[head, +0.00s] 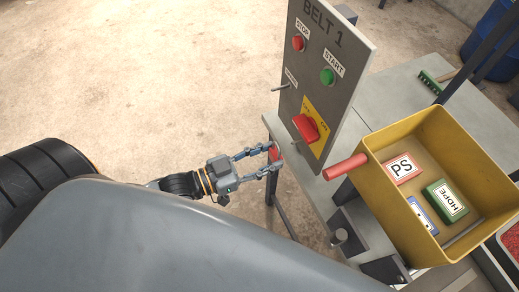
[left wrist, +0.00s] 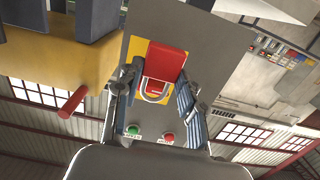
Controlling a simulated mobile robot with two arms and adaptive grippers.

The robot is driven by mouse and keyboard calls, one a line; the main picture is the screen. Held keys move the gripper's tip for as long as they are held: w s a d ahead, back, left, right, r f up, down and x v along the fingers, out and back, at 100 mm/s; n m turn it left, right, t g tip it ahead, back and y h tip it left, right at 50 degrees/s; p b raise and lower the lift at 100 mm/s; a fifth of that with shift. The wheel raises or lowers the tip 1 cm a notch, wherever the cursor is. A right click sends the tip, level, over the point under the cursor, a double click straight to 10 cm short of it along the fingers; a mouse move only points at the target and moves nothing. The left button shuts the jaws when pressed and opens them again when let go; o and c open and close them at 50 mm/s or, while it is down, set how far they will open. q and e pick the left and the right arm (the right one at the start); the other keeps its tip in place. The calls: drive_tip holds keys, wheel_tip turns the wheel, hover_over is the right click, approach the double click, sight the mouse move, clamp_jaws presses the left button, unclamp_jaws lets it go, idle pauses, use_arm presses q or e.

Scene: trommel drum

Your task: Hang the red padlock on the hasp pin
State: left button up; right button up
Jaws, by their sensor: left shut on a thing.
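My left gripper (head: 273,159) is shut on the red padlock (head: 275,152), just left of the control panel's lower edge in the head view. The fingers hide much of the padlock there. In the left wrist view the padlock's red body (left wrist: 166,60) sits between the fingertips, with its silver shackle (left wrist: 153,94) showing. I cannot make out the pin in the wrist view. My right gripper is not in view.
The panel bears a red stop button (head: 298,43), a green start button (head: 327,76) and a red rotary switch (head: 306,128). A yellow bin (head: 385,190) with labelled blocks and a red handle (head: 345,167) stands at right. Open floor lies left of the panel.

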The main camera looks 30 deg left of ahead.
use_arm(q)
drive_tip(key=shift+w+d+f, duration=0.1)
drive_tip(key=shift+w+d, duration=0.2)
drive_tip(key=shift+w, duration=0.15)
drive_tip(key=shift+b+x, duration=0.55)
drive_tip(key=shift+x, duration=0.25)
drive_tip(key=x, duration=0.3)
drive_tip(key=shift+w+d+f+b, duration=0.25)
drive_tip(key=shift+f+b, duration=0.1)
drive_tip(key=shift+b, duration=0.05)
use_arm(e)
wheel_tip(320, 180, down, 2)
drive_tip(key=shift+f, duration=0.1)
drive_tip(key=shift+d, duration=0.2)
use_arm(q)
drive_tip(key=o, duration=1.3)
